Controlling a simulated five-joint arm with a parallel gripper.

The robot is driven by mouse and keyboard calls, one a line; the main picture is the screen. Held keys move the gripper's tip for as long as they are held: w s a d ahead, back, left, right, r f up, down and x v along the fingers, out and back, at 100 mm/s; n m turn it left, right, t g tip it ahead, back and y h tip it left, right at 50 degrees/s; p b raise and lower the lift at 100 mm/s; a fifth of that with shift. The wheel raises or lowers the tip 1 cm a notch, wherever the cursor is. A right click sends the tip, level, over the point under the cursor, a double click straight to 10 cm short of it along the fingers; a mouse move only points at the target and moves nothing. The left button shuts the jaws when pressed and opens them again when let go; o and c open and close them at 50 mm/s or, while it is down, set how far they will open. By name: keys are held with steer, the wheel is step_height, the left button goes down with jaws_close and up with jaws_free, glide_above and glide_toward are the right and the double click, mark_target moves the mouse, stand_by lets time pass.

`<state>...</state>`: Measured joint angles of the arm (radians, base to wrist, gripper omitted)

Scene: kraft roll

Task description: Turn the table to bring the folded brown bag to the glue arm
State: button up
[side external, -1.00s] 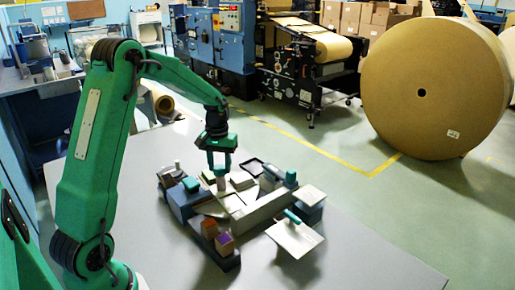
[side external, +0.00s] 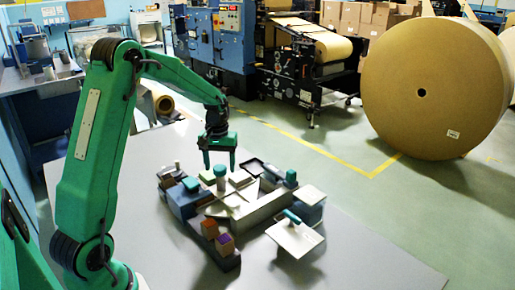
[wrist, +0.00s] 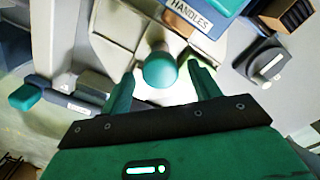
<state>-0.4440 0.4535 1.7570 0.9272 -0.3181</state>
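My gripper (side external: 220,166) is open, one finger on each side of an upright post with a teal round top (side external: 220,171). In the wrist view, my open gripper (wrist: 162,90) flanks the teal knob (wrist: 160,70), with a gap at both fingers. The post rises from a pale table with divided sections (side external: 236,204), ringed by blue and grey blocks. A brown piece (wrist: 180,24) shows on the pale surface beside the "HANDLES" label; I cannot tell whether it is the folded bag. I cannot surely identify the glue arm.
A white plate with a teal handle (side external: 294,236) sits at the right of the station. A white-topped block (side external: 308,195) stands at the right. The grey bench (side external: 350,255) is clear toward the front right.

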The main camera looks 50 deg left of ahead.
stand_by(0.3)
steer(key=shift+r, duration=3.85)
steer(key=shift+d+r, duration=0.1)
steer(key=shift+s+d+r, duration=0.15)
steer(key=shift+d+r, duration=0.05)
steer(key=s+d+r+m+t, duration=0.2)
steer(key=s+d+r+m, duration=0.1)
steer(key=s+d, duration=0.6)
steer(key=s+d+r+m+t, duration=0.3)
steer(key=s+d+m, duration=0.2)
steer(key=s+d, duration=0.5)
steer(key=shift+s+d+r+m+t, duration=0.2)
steer(key=shift+m+t, duration=0.1)
steer(key=shift+m, duration=0.1)
